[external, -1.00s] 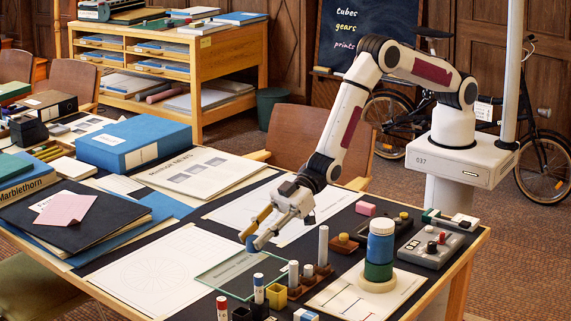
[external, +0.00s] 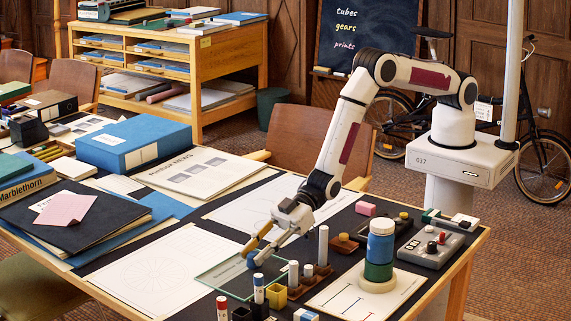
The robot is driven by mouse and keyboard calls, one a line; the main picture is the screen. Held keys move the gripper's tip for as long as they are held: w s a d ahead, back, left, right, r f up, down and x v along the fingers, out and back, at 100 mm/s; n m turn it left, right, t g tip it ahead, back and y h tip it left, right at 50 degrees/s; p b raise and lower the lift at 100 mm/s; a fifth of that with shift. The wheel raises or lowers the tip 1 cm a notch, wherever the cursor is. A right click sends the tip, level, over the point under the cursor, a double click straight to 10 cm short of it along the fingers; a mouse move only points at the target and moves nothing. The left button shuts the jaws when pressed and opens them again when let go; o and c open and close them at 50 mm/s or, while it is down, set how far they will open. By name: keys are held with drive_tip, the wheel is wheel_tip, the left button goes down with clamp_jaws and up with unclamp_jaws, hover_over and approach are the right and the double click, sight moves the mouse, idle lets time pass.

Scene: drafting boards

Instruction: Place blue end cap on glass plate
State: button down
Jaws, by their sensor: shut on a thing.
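The blue end cap (external: 252,262) is small and partly covered by the fingertips. My gripper (external: 255,255) points down and to the left, shut on the cap. The glass plate (external: 217,277) is a clear, greenish rectangle lying on the desk. The cap is over the upper right part of the plate, very low. I cannot tell whether it touches the glass.
Upright white cylinders in a brown holder (external: 307,283), a yellow cup (external: 277,296) and marker-like tubes (external: 258,289) stand just right of and in front of the plate. A blue and green jar (external: 380,250) stands farther right. The paper sheet (external: 140,275) at left is clear.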

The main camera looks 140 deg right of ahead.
drive_tip(key=shift+f, duration=0.15)
drive_tip(key=c, duration=1.6)
unclamp_jaws()
drive_tip(key=shift+c, duration=0.2)
drive_tip(key=shift+v, duration=6.05)
drive_tip(key=shift+w, duration=0.1)
